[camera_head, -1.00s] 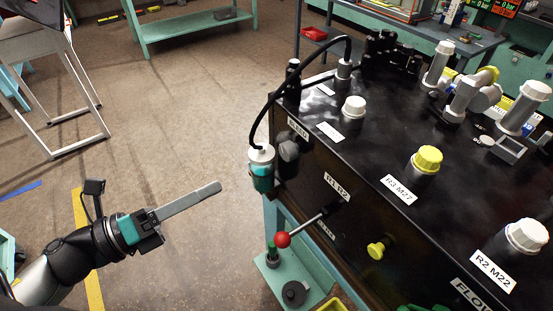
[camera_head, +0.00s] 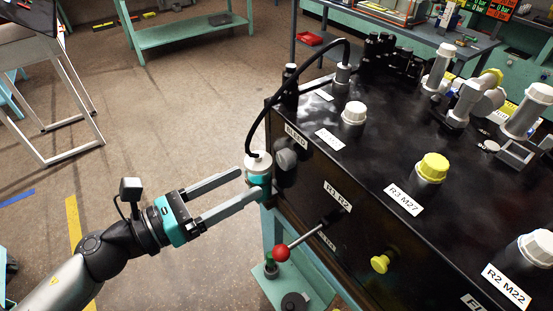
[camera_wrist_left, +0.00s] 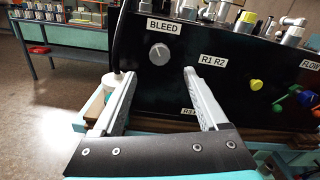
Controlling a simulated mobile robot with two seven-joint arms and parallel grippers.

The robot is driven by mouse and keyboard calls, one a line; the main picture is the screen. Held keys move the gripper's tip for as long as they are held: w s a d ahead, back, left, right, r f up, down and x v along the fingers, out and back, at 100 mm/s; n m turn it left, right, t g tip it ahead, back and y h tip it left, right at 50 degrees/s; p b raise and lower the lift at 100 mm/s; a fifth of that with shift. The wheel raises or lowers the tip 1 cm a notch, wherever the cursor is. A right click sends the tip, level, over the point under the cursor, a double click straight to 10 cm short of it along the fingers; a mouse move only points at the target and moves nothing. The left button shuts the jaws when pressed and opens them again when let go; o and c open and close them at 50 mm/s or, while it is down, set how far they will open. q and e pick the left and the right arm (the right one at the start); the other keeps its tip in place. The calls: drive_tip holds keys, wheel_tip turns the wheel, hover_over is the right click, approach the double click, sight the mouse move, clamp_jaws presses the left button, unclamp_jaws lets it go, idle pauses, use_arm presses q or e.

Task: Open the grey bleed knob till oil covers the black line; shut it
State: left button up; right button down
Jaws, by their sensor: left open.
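The grey bleed knob (camera_head: 286,158) is on the black panel's front by the BLEED label (camera_head: 295,135). It also shows in the left wrist view (camera_wrist_left: 159,52), ahead of the fingers. The knob is not between the fingers. The cup's black line cannot be made out. My right gripper is out of view.
Below the knob, a red-ball lever (camera_head: 282,252) sticks out, with a yellow knob (camera_head: 380,263) to its right. White and yellow caps (camera_head: 432,167) stand on top of the black unit. The floor left of the unit is open.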

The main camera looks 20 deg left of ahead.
sight(281, 163)
use_arm(q)
drive_tip(key=p+x, duration=0.2)
drive_tip(key=x, duration=0.4)
drive_tip(key=shift+w+d+r, duration=0.1)
drive_tip(key=shift+w, duration=0.1)
drive_tip(key=shift+p+x, duration=0.45)
drive_tip(key=shift+x, duration=0.5)
clamp_jaws()
